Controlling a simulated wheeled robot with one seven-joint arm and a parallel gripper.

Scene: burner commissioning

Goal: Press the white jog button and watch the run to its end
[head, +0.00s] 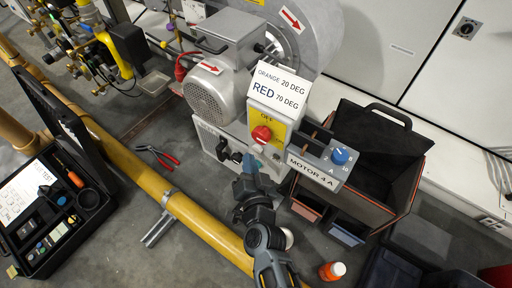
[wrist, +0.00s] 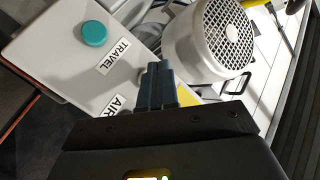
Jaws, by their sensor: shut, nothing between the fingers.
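My gripper (head: 250,163) is low in front of the grey box under the yellow switch box in the head view. In the wrist view its dark blue fingers (wrist: 158,88) are together and empty. They lie over the edge of a light grey panel (wrist: 60,50). The panel carries a teal round button (wrist: 94,33) and labels reading TRAVEL and, partly covered, AIR. The fingertips appear to the right of the TRAVEL label; I cannot tell whether they touch anything. I cannot make out a white jog button in either view.
A red knob (head: 262,134) sits on the yellow switch box, beside a grey motor (head: 216,88). A blue knob (head: 340,156) is on the MOTOR 4 A box. A yellow pipe (head: 135,168) crosses the floor. An open black bag (head: 375,140) stands right; red-handled pliers (head: 158,156) lie left.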

